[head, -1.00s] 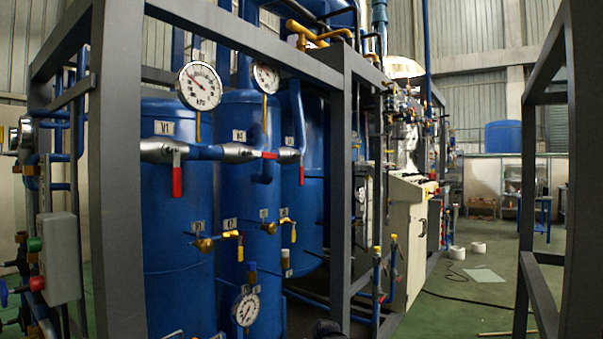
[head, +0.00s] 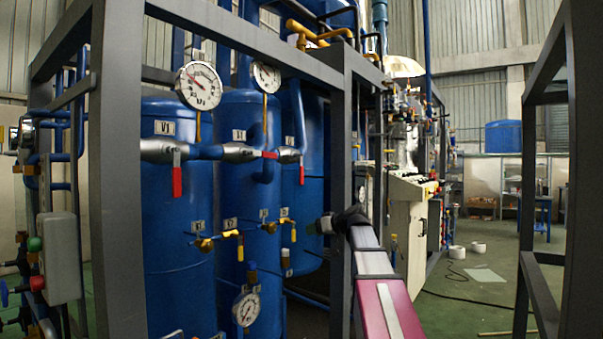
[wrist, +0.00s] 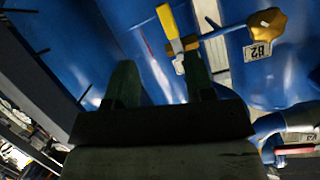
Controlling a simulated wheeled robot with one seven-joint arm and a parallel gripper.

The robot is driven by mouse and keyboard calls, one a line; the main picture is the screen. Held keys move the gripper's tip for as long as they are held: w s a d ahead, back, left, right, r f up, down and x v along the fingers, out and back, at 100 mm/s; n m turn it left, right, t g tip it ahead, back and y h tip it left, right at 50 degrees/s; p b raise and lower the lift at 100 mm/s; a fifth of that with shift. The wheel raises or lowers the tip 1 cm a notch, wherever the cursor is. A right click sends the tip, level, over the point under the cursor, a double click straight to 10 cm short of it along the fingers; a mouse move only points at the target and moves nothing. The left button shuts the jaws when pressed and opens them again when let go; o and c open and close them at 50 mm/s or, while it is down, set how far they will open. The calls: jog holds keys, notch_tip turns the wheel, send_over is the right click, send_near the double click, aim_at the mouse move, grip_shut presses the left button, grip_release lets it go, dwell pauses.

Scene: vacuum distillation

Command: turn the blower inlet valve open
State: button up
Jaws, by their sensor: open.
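No label I can read names the blower inlet valve, so I cannot tell which valve it is. In the head view, small valves with yellow levers (head: 240,250) sit low on the blue tanks, and red-handled valves (head: 177,181) hang from the pipe above. My gripper (head: 322,225) is at the frame's front post, right of the rightmost yellow lever (head: 293,233). In the wrist view, my gripper (wrist: 160,75) is open with two dark green fingers and nothing visible between them.
The grey steel frame (head: 115,170) encloses the blue tanks (head: 180,230), with a post close by my gripper. A second grey frame (head: 530,190) stands at right. Pressure gauges (head: 199,86) are mounted at the front. The green floor (head: 470,306) between the frames looks mostly clear.

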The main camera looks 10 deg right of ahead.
aim_at(303, 171)
jog(key=s+d+r+n+t+y, duration=0.1)
jog(key=d+r+n+y, duration=0.1)
jog(key=r, duration=0.9)
jog(key=s+d+r+n+t+y, duration=0.1)
jog(key=r+t, duration=0.1)
jog(key=r, duration=0.9)
jog(key=x, duration=1.1)
jog(key=shift+f, duration=0.1)
jog(key=shift+c, duration=0.3)
jog(key=shift+d, duration=0.1)
grip_shut()
